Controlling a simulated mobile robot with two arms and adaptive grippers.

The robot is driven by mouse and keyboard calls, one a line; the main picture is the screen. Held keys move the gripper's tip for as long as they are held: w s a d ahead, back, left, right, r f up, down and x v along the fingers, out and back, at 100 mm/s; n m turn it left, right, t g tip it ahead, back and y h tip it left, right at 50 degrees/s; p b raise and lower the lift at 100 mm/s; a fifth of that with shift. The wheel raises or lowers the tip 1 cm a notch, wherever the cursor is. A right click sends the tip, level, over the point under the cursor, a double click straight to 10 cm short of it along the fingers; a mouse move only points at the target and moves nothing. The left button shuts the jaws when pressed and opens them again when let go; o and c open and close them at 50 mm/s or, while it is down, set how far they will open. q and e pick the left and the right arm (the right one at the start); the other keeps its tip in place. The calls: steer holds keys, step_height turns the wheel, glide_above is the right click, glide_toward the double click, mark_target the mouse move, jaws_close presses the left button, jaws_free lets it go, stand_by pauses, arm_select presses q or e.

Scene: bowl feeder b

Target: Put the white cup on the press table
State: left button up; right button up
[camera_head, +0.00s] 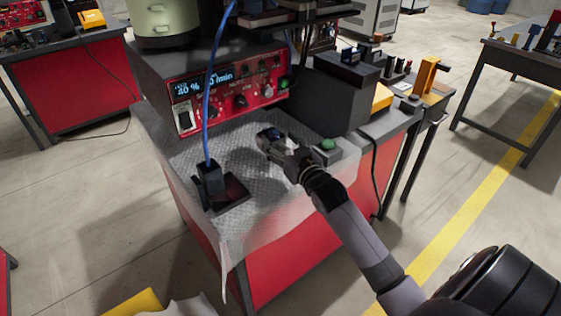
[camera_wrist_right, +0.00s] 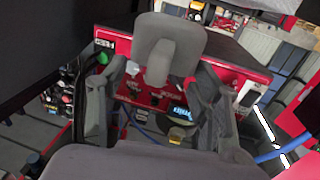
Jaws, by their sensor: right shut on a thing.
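My right gripper (camera_head: 268,140) is over the metal-topped work surface (camera_head: 190,140) of the red bench, left of the green button. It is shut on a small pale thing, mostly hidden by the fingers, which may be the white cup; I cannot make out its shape. In the right wrist view, the grey fingers (camera_wrist_right: 160,95) close in from the sides and top, with a pale sliver between them. No other white cup is clearly visible. I cannot tell for certain which bench is the press table. My left gripper is not in view.
A red control box (camera_head: 230,90) with a lit display stands at the bench's back. A black fixture (camera_head: 209,182) with a blue cable stands at the front left. A green button box (camera_head: 328,146) and a dark machine block (camera_head: 340,90) stand right. The bench's front middle is clear.

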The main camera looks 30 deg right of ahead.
step_height(320, 180, down, 6)
steer(key=shift+b, duration=0.3)
steer(key=o, duration=1.3)
steer(key=shift+f, duration=0.1)
